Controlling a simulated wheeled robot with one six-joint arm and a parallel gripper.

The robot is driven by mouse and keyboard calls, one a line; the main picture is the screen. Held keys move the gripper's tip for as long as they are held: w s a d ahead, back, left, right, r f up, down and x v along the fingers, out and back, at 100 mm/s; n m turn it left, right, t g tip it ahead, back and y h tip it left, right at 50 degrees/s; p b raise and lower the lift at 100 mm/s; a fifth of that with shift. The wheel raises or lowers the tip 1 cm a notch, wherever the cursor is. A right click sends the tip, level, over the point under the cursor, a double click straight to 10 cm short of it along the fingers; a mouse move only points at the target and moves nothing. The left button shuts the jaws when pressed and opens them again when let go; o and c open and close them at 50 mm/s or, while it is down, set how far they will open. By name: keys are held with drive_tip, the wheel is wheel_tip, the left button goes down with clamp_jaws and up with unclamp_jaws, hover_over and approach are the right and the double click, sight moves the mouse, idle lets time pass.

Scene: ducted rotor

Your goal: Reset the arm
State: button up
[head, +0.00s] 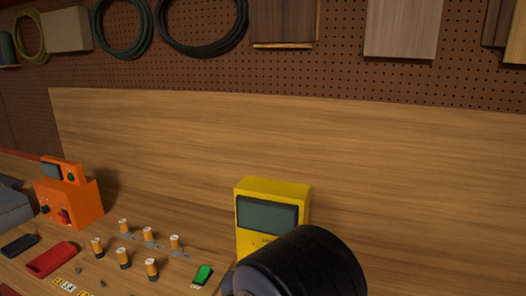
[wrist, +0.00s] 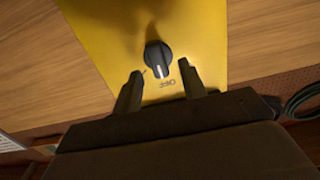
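My gripper (wrist: 160,74) is open in the wrist view, its two fingers apart with nothing between them. A black dial knob (wrist: 158,58) on the yellow meter (wrist: 201,25) sits just beyond the fingertips. The knob's white pointer line faces my gripper, near a printed mark that looks like OFF. I cannot tell the exact gap between fingertips and knob. In the head view the yellow meter (head: 272,188) stands upright with a dark screen (head: 267,215). The dark rounded end of my arm covers its lower front, and my fingers are hidden there.
An orange device (head: 85,205), a red case (head: 52,259), several orange-and-black cylinders (head: 123,258) and a green clip (head: 202,274) are on the bench at left. A wooden board (head: 400,170) stands behind the meter. Coiled cables (head: 203,50) hang on the pegboard above.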

drive_tip(key=s+a+m+b, duration=0.2)
drive_tip(key=s+m+b, duration=0.4)
drive_tip(key=m, duration=0.5)
drive_tip(key=shift+s+f+b, duration=0.15)
drive_tip(key=shift+s+b, duration=0.25)
drive_tip(key=shift+s, duration=0.55)
idle(1.0)
